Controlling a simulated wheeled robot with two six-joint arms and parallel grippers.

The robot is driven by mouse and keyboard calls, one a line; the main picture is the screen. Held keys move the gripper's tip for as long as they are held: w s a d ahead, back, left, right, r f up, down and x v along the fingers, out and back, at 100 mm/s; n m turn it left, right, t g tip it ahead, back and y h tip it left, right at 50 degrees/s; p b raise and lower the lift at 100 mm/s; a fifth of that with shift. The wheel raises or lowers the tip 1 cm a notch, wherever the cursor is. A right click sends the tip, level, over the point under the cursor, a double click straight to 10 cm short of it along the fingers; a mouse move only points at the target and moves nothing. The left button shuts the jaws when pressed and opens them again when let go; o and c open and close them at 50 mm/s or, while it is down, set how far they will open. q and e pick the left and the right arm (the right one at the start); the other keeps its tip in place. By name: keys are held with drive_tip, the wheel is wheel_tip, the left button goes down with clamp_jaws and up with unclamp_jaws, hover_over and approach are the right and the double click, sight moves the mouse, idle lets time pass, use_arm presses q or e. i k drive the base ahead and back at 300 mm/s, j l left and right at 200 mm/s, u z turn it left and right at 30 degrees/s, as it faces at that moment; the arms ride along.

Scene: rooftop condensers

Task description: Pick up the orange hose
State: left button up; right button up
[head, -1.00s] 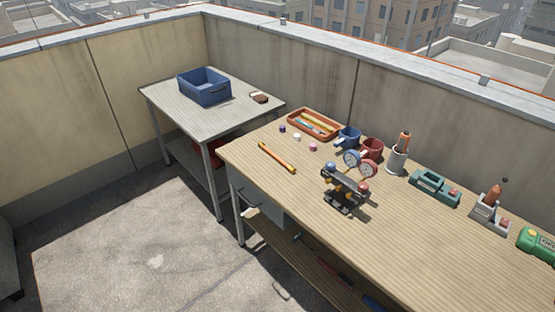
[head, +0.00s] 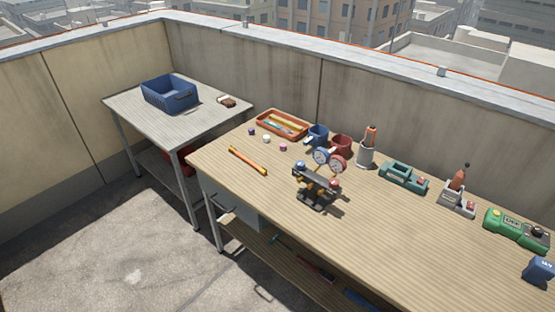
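Neither of my grippers shows in the head view. An orange tray (head: 262,133) stands near the back of the long workbench (head: 400,240). Thin pieces lie in it, some yellow or orange and one light blue, too small to tell apart. A straight orange-yellow stick-like piece (head: 248,161) lies alone on the bench's left part. I cannot tell for sure which of these is the orange hose. A gauge set (head: 318,184) with a blue and a red dial stands right of the stick, with no hoses clearly visible on it.
A blue mug (head: 318,134) and a red mug (head: 341,144) stand behind the gauges. Three small caps (head: 267,139) lie before the tray. A grey cup (head: 366,152), a teal device (head: 404,176) and a green device (head: 515,227) stand rightward. A blue crate (head: 168,95) sits on the side table.

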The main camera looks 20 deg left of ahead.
sight(261, 170)
drive_tip(key=i+j+z, duration=0.15)
drive_tip(key=j+z, duration=0.6)
drive_tip(key=j, duration=0.25)
drive_tip(key=j+z, duration=0.4)
drive_tip(key=j, duration=0.15)
drive_tip(key=i, duration=0.05)
